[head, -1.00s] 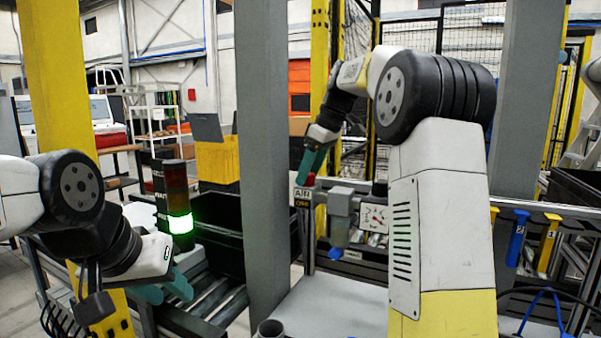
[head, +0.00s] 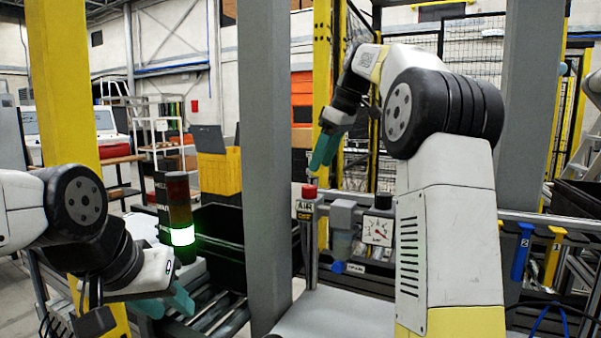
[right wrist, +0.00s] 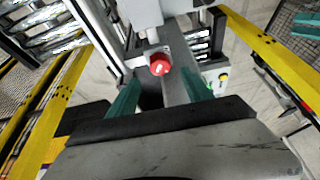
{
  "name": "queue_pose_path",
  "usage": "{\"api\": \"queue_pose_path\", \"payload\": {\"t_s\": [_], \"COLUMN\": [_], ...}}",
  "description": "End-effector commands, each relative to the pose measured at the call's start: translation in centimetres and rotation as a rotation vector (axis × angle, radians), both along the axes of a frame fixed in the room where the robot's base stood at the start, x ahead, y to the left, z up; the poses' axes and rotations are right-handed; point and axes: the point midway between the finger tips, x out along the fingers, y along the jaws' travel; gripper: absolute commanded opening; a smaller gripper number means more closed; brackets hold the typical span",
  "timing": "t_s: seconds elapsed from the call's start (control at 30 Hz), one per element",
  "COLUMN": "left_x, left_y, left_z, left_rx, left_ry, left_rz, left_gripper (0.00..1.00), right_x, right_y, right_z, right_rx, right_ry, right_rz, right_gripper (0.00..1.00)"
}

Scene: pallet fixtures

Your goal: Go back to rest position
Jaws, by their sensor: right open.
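My right gripper (head: 325,150) is raised above the red button (head: 309,191) on the post marked AIR (head: 306,211). Its teal fingers are apart, with a gap between the fingertips and the button. In the right wrist view my right gripper (right wrist: 160,92) is open with nothing held, and the red button (right wrist: 160,65) shows between and beyond its fingers. My left gripper (head: 166,304) is low at the left, by the conveyor rollers. Its teal fingers look apart and I see nothing between them.
A grey pillar (head: 265,170) stands between my two arms. A signal tower (head: 181,215) with a lit lamp is close to my left gripper. A pressure gauge (head: 378,231) is right of the button post. Blue (head: 521,252) and yellow (head: 551,258) numbered handles hang at the right.

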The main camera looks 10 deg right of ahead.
Motion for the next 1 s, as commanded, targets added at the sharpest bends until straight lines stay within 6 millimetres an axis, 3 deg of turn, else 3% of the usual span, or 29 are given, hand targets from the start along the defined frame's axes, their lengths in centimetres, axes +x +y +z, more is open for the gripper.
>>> {"api": "queue_pose_path", "payload": {"t_s": [0.17,0.47,0.67,0.8,1.0], "left_x": [0.0,0.0,0.0,0.0,0.0], "left_y": [0.0,0.0,0.0,0.0,0.0], "left_z": [0.0,0.0,0.0,0.0,0.0], "left_rx": [0.000,0.000,0.000,0.000,0.000], "left_ry": [0.000,0.000,0.000,0.000,0.000], "left_rz": [0.000,0.000,0.000,0.000,0.000], "left_gripper": [0.36,0.36,0.36,0.36,0.36], "right_x": [-3.0,-12.4,-19.0,-23.5,-27.7], "right_y": [-0.1,0.1,0.7,1.1,1.6], "right_z": [0.1,-3.0,-7.4,-11.3,-16.0], "right_rx": [0.021,0.086,0.133,0.170,0.211], "right_ry": [-0.001,-0.009,-0.028,-0.043,-0.061], "right_rz": [-0.107,-0.412,-0.597,-0.712,-0.822], "right_gripper": [0.59,0.59,0.59,0.59,0.59]}}
